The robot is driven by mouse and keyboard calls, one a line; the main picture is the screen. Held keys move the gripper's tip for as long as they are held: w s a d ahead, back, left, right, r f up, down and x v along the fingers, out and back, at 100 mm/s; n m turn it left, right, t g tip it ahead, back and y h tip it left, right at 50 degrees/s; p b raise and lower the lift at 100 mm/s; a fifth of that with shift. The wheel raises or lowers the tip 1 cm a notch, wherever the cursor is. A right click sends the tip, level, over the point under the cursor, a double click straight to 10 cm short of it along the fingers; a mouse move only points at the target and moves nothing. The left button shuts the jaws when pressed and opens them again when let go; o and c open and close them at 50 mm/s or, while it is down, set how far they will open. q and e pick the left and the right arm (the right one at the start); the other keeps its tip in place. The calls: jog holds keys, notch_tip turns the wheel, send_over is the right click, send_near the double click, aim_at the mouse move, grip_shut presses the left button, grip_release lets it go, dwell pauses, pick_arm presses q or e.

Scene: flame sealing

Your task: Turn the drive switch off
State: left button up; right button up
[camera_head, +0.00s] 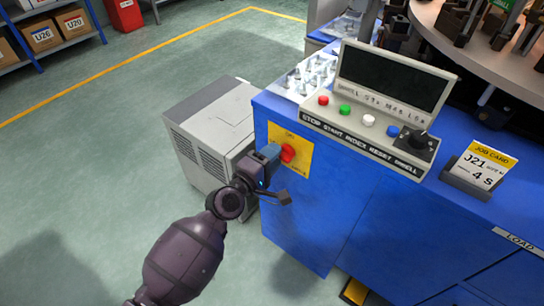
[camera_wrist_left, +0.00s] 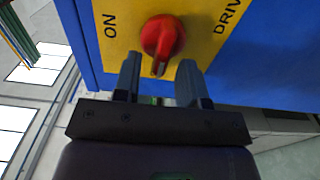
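The drive switch is a red rotary knob (camera_head: 288,153) on a yellow plate (camera_head: 303,167) on the side of the blue cabinet. In the left wrist view the knob (camera_wrist_left: 162,36) sits between the words ON and DRIVE, its grip bar pointing down toward my gripper. My left gripper (camera_head: 276,152) is right at the knob. In the left wrist view its two fingers (camera_wrist_left: 161,68) are apart, tips on either side of the bar's lower end. I cannot tell whether they touch it. My right gripper is out of view.
A control panel (camera_head: 366,130) with several coloured buttons and a dark screen stands on the blue cabinet (camera_head: 345,215). A job card (camera_head: 480,172) stands to its right. A grey box unit (camera_head: 212,130) is close behind my left gripper. The floor at left is clear.

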pick_arm(q)
jog(key=shift+a, duration=0.1)
jog(key=v, duration=1)
jog(key=shift+s+p, duration=0.3)
jog(key=shift+a, duration=0.1)
